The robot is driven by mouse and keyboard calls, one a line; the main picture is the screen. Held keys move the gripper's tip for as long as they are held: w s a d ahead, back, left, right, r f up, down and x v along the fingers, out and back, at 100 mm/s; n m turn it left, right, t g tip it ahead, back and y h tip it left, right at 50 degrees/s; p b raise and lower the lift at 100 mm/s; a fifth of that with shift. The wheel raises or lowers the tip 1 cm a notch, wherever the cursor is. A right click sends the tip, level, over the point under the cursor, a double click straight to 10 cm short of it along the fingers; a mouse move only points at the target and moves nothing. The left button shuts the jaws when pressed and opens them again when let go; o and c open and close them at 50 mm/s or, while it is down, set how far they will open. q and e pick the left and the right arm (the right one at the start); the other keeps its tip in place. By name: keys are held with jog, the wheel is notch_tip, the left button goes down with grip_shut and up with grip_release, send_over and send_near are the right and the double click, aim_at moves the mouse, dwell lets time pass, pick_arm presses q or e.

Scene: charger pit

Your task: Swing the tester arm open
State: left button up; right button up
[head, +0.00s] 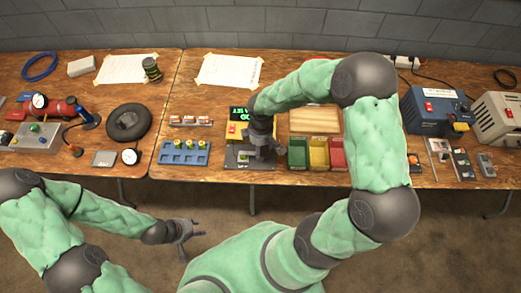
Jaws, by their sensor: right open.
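The tester (235,131) is a yellow unit with a green lit display and a red switch, in the middle of the table in the head view. Its dark grey base (233,163) reaches toward the table's front edge. My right gripper (261,153) is open, pointing down over the right side of the tester's base, right in front of the unit. It covers much of this spot, so the tester arm cannot be made out, nor whether the fingers touch it. My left gripper (194,240) is open and empty, low in front of the table, over the floor.
A blue tray (169,158) with several yellow-green cells stands just left of the tester. Green (298,153), yellow (318,153) and red (337,153) bins stand to its right. A black ring (128,122) and a blue charger box (432,112) lie further out.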

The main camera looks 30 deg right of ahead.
jog(key=shift+f, duration=0.9)
grip_shut()
